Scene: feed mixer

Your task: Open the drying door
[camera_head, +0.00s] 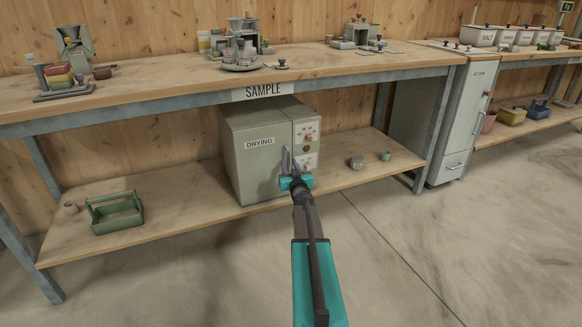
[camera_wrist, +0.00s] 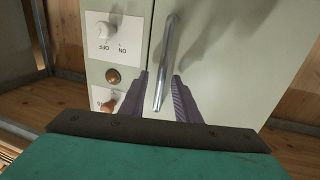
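The drying cabinet is a pale grey-green box on the lower shelf, with the drying door (camera_head: 252,168) at its left front bearing a "DRYING" label (camera_head: 259,143). The door looks shut. In the wrist view, its silver bar handle (camera_wrist: 169,50) stands on the pale door panel (camera_wrist: 225,50). My gripper (camera_head: 290,162) is in front of the handle side of the door. In the wrist view, the gripper's fingers (camera_wrist: 160,80) are open, one on each side of the handle's lower part. Visible gaps separate them from the bar. The arm partly hides the cabinet's lower front.
A control panel (camera_head: 306,140) with knobs is right of the door. The "SAMPLE" bench (camera_head: 340,75) overhangs the cabinet. A green tote (camera_head: 117,215) sits left on the lower shelf, small pots (camera_head: 356,161) right. The floor in front is clear.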

